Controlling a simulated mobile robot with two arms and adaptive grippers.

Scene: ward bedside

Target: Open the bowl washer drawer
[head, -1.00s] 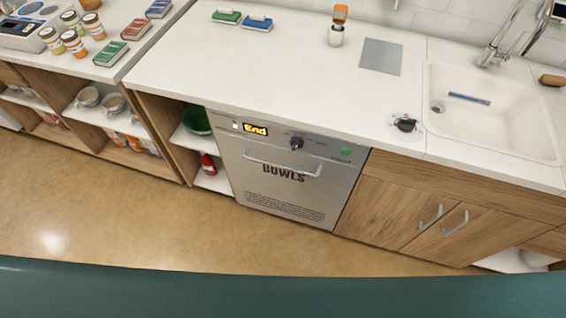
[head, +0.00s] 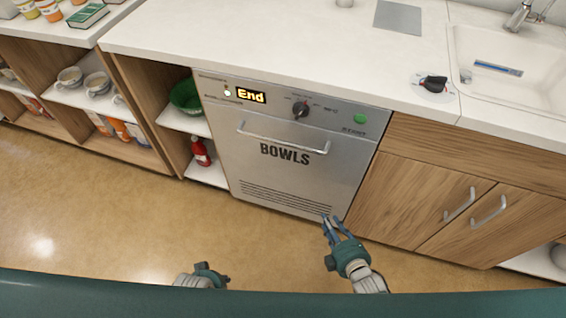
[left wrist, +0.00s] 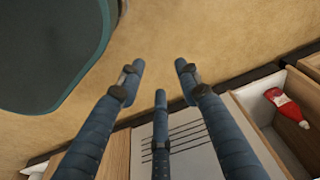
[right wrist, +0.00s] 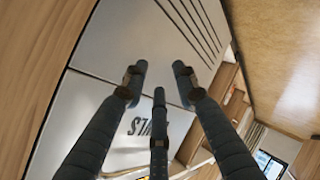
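The bowl washer (head: 262,170) is a steel front set under the white counter, marked "BOWLS", with its drawer flush and shut. A silver bar handle (head: 283,145) runs across its upper front. Its display (head: 251,96) reads "End", beside a dark knob and a green button. My right gripper (head: 333,222) is open and empty, low in front of the washer's bottom right corner, below the handle. The washer front fills much of the right wrist view (right wrist: 165,50). My left gripper shows only in part in the head view; its fingers are open and empty in the left wrist view (left wrist: 160,70).
Wooden cupboard doors (head: 430,205) with silver handles stand to the right. Open shelves on the left hold a green bowl (head: 186,97), a red bottle (head: 201,152) and cups. A sink (head: 500,65) is at the upper right. The floor in front is clear.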

